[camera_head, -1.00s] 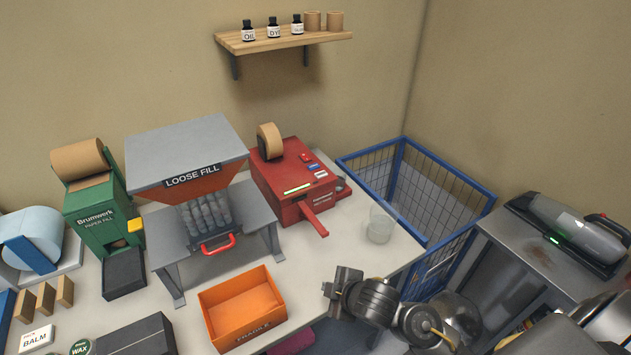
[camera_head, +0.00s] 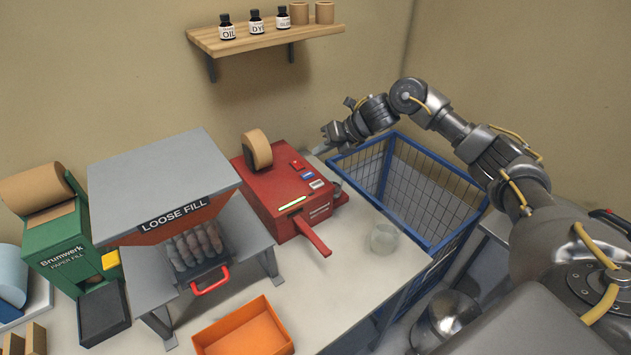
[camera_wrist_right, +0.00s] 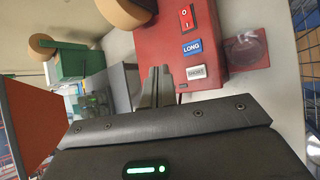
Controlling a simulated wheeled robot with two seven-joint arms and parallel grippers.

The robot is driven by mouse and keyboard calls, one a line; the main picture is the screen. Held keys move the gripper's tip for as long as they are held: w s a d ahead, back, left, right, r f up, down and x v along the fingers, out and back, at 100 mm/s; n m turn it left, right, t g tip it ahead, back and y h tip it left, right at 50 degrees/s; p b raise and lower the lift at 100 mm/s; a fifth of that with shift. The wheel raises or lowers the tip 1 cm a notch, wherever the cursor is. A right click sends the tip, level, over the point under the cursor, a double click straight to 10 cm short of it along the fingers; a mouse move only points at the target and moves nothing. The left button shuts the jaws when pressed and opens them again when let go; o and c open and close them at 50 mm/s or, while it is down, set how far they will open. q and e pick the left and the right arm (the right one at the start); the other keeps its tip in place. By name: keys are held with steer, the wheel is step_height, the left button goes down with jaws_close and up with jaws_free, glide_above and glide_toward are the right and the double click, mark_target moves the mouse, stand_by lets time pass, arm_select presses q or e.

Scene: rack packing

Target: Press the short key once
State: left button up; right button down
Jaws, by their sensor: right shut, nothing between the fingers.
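The red tape machine (camera_head: 281,190) stands on the table with a tape roll on top. Its short key is the pale key (camera_head: 317,184), beside the blue LONG key (camera_head: 308,176) and a red switch (camera_head: 297,165). In the right wrist view the key labelled SHORT (camera_wrist_right: 196,72) shows clearly below LONG (camera_wrist_right: 192,48). My right gripper (camera_head: 322,150) is up behind the machine's right side, apart from the keys. Its fingers (camera_wrist_right: 159,72) are together and empty, left of the SHORT key in the wrist view. My left gripper is out of view.
A blue wire bin (camera_head: 436,160) stands right of the table, under my right arm. A clear cup (camera_head: 384,238) is near the table's right edge. The loose fill dispenser (camera_head: 165,185) and an orange box (camera_head: 243,330) are left of and in front of the machine.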

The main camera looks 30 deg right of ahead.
mark_target(321, 185)
steer(key=shift+w+a, duration=0.1)
steer(key=shift+a, duration=0.05)
steer(key=shift+f, duration=0.1)
step_height(321, 185, down, 9)
steer(key=b, duration=0.6)
steer(key=shift+r, duration=0.2)
stand_by(1.6)
steer(key=shift+f, duration=0.1)
steer(key=shift+f+b, duration=0.35)
steer(key=shift+b, duration=0.1)
